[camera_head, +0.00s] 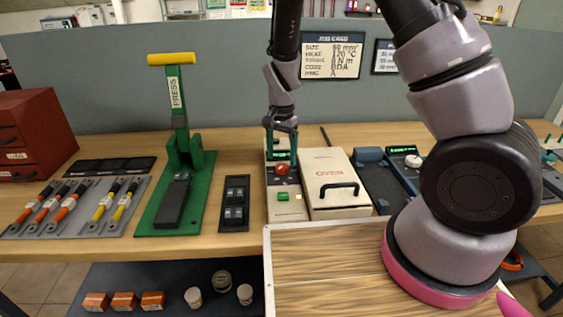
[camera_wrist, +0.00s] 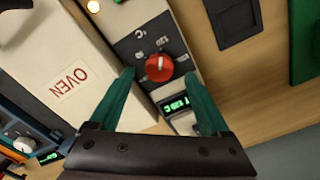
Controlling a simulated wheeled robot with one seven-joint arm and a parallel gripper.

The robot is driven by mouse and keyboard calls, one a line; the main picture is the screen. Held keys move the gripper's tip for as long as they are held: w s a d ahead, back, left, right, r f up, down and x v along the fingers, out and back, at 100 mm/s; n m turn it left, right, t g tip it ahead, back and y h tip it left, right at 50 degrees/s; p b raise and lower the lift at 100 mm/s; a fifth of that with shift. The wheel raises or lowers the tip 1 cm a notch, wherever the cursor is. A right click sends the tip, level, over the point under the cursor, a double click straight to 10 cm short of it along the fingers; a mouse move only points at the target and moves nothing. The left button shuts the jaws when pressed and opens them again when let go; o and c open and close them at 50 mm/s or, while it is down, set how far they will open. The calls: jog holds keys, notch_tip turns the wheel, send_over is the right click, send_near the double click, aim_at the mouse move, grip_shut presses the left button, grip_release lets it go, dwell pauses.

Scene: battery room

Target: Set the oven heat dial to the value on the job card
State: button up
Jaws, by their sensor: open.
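The oven (camera_head: 334,178) is a cream box with a black handle on the bench, and its lettering also shows in the wrist view (camera_wrist: 70,82). Its control panel stands at its left side in the head view. The red heat dial (camera_wrist: 159,67) sits on a dark plate, beside a small green display (camera_wrist: 174,105) too small to read surely. My gripper (camera_head: 281,152) has green fingers and is open above the panel. In the wrist view my fingers (camera_wrist: 160,78) stand on either side of the dial, apart from it. The job card (camera_head: 331,55) on the partition reads HEAT 120 °C.
A green press (camera_head: 178,165) with a yellow handle stands left of the oven. A black switch plate (camera_head: 235,203) lies between them. A device with a white knob (camera_head: 413,161) is right of the oven. A wooden board (camera_head: 330,260) lies in front.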

aim_at(282, 166)
notch_tip(282, 166, up, 8)
jog(key=shift+f, duration=0.2)
jog(key=shift+r, duration=0.1)
